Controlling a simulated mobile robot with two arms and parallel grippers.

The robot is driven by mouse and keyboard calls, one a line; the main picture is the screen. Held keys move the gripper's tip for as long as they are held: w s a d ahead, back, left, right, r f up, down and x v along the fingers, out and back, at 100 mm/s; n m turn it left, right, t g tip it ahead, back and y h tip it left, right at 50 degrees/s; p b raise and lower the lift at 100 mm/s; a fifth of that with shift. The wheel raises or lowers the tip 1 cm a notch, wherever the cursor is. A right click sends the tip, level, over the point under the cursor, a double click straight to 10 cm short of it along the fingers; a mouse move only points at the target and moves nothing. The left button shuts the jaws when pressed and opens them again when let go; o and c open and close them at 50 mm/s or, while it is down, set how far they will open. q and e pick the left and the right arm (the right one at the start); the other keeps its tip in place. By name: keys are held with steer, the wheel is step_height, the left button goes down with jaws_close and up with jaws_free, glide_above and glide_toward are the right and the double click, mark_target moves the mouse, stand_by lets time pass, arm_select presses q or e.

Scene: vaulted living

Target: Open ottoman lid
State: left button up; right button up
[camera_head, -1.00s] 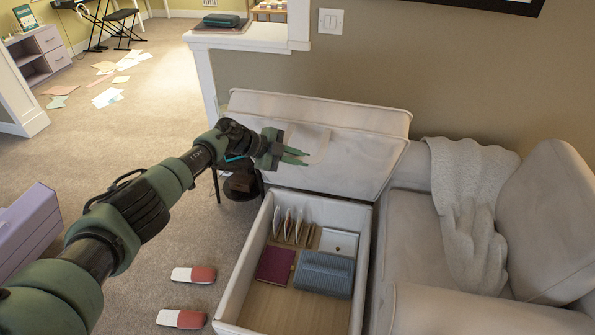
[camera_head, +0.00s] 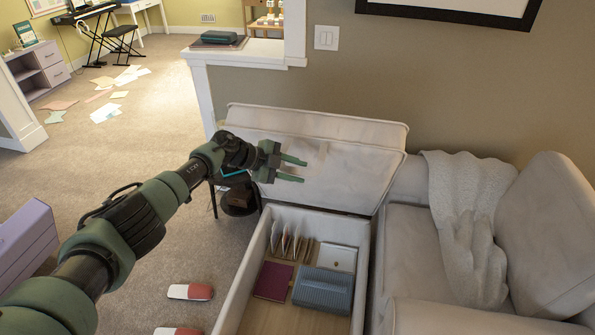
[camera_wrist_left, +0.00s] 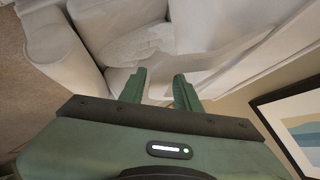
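The ottoman (camera_head: 240,285) is a cream upholstered box with its lid (camera_head: 335,180) raised and tilted back toward the wall. Its inside shows a dark red book (camera_head: 273,281), a blue-grey ribbed item (camera_head: 322,290), a white box (camera_head: 337,257) and several upright envelopes. My left gripper (camera_head: 297,171) is open and empty, in front of the lid's inner face; I cannot tell whether it touches it. In the left wrist view its two fingers (camera_wrist_left: 160,88) are apart with pale upholstery beyond. My right gripper is not in view.
A cream sofa (camera_head: 410,250) with a throw blanket (camera_head: 465,215) stands close on the right. Red and white slippers (camera_head: 190,291) lie on the carpet to the left. A lilac cabinet (camera_head: 25,240) is at the far left. A small dark table (camera_head: 238,198) stands behind my left forearm.

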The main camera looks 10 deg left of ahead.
arm_select(q)
steer(key=v, duration=0.7)
steer(key=shift+s+a, duration=0.15)
steer(key=shift+a, duration=0.05)
steer(key=shift+r, duration=0.15)
